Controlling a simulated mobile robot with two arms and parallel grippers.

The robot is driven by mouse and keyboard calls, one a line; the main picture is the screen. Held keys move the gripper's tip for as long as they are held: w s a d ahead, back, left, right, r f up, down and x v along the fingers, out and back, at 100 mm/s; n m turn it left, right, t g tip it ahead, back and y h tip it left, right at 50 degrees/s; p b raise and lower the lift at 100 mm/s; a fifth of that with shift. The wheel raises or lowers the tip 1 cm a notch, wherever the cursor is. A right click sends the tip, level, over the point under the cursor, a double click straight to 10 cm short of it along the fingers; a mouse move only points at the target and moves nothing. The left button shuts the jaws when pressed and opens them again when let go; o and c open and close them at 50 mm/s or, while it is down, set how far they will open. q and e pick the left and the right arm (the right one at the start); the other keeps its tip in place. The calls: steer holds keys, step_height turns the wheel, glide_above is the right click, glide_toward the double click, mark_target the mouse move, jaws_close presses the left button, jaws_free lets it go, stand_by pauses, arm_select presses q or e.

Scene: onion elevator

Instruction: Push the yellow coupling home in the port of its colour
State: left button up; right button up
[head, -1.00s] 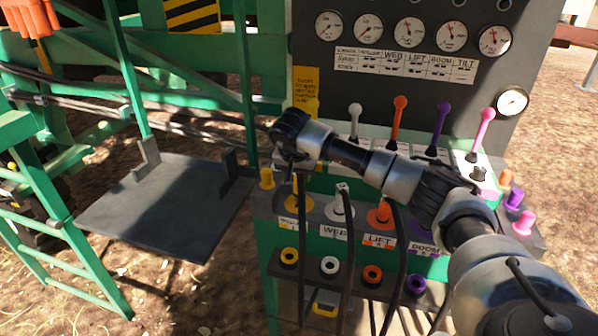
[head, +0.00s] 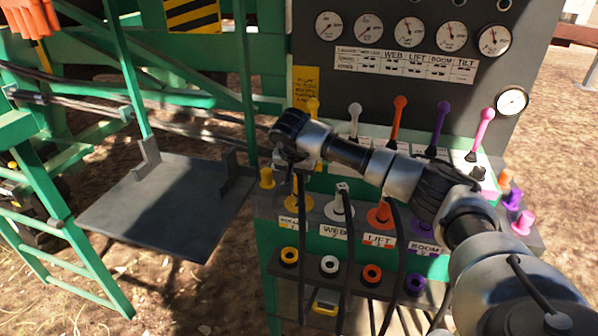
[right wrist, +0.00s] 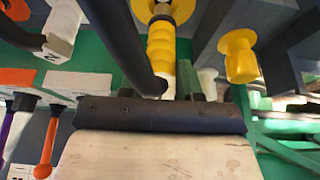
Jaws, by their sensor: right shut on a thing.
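The yellow coupling (right wrist: 160,52) shows in the right wrist view as a ridged yellow body with a black hose at its near end. It is lined up with the yellow port (right wrist: 172,8), whose round flange is at the top of that view. In the head view the yellow port (head: 298,203) is at the left end of the panel row, and my gripper largely hides the coupling. My right gripper (head: 296,172) is shut on the coupling, just above the port. I cannot tell how deep the coupling sits. My left gripper is not in view.
White (head: 340,208), orange (head: 380,216) and purple ports stand to the right, with black hoses hanging down. A yellow peg (head: 267,178) is close to the left. A dark platform (head: 160,205) lies farther left.

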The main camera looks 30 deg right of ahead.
mark_target(299, 183)
steer(key=shift+f+b, duration=0.4)
steer(key=shift+f, duration=0.7)
stand_by(0.8)
steer(key=shift+f, duration=0.7)
stand_by(3.7)
steer(key=o, duration=1.1)
steer(key=shift+o, duration=0.7)
steer(key=o, duration=0.3)
steer(key=shift+r+p, duration=2.7)
steer(key=shift+r, duration=0.85)
